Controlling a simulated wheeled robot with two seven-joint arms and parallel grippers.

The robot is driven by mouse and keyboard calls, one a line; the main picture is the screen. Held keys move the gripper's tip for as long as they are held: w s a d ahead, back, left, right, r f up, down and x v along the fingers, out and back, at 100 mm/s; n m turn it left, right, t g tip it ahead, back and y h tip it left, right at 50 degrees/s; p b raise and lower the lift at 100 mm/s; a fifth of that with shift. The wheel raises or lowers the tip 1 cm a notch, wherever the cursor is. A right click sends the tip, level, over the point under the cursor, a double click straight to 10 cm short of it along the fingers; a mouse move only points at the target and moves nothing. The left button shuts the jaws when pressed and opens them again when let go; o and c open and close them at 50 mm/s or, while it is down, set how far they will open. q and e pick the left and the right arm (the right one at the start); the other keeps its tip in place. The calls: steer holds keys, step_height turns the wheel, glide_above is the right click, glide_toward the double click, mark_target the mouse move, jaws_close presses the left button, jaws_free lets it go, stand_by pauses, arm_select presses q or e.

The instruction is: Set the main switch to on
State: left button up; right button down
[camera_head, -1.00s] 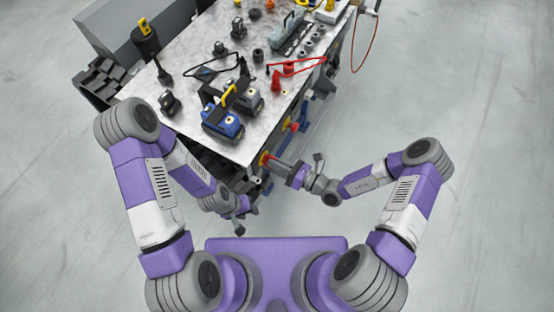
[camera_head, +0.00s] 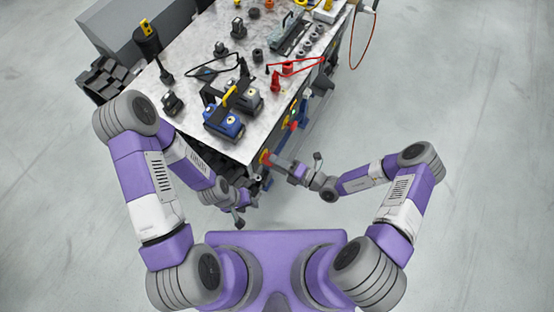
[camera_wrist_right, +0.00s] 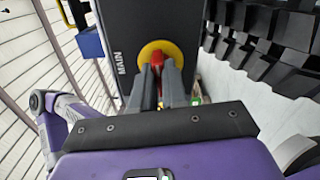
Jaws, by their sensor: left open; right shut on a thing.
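The main switch (camera_wrist_right: 145,51) is a yellow disc with a red handle (camera_wrist_right: 156,60) on a dark panel marked MAIN (camera_wrist_right: 121,63), in the right wrist view. My right gripper (camera_wrist_right: 158,78) is shut on the red handle, its fingers on either side and hiding part of it. In the head view the switch (camera_head: 264,156) is on the bench's near end, with my right gripper (camera_head: 274,160) at it. My left gripper (camera_head: 240,217) is open and empty, low beside the bench's near end; its fingertips are small in the view.
The bench top (camera_head: 190,123) carries a blue-and-black device (camera_head: 223,123), red and black cables and several small parts. A green spot (camera_head: 293,111) shows on the bench's right side. Dark stacked bins (camera_head: 103,80) stand at left. The floor at right is clear.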

steer(key=shift+m, duration=0.7)
steer(key=shift+f, duration=0.1)
steer(key=c, duration=1.2)
jaws_free()
steer(key=shift+o, duration=0.2)
steer(key=shift+d, duration=0.1)
steer(key=v, duration=0.7)
steer(key=shift+s+d+p, duration=0.15)
steer(key=shift+p, duration=0.3)
